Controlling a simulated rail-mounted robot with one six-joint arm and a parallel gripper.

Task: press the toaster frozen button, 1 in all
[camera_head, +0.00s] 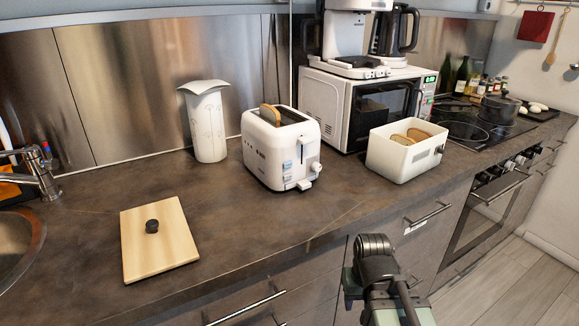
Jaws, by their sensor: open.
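The white toaster (273,150) stands upright on the dark counter, with a slice of bread (270,114) sticking out of its top slot. The button labels are too small to read, so I cannot tell which is the frozen one. Part of my arm shows at the bottom, in front of the drawers and well apart from the toaster. I cannot make out my gripper's fingers.
A lidded white canister (209,127) stands behind left of the toaster. A white bread box (405,158) and a microwave (352,104) with a coffee maker (357,35) on top are right. A wooden lid (158,246) lies front left. The counter in front of the toaster is clear.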

